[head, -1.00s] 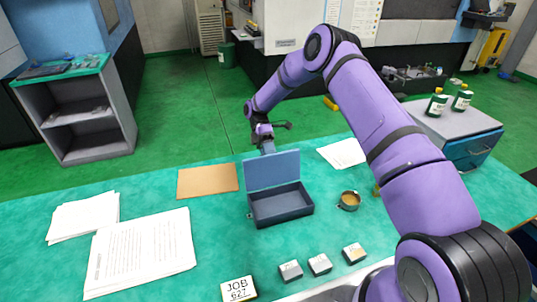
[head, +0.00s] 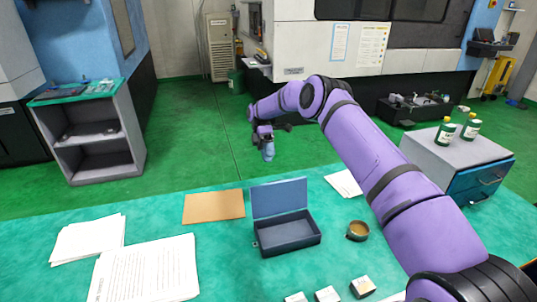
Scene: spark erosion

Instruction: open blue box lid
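The blue box (head: 290,238) stands on the green table with its lid (head: 279,198) raised, standing roughly upright at the back edge. The inside of the box is in view and looks empty. My gripper (head: 268,154) hangs above and behind the lid, pointing down and apart from it. Its fingers are small and seen from behind, so I cannot tell whether they are open or shut.
A brown board (head: 213,206) lies left of the box. A small round tin (head: 357,230) stands to its right. Small blocks (head: 362,286) sit at the front. Papers (head: 145,270) lie at the left, and another sheet (head: 344,183) at the back right.

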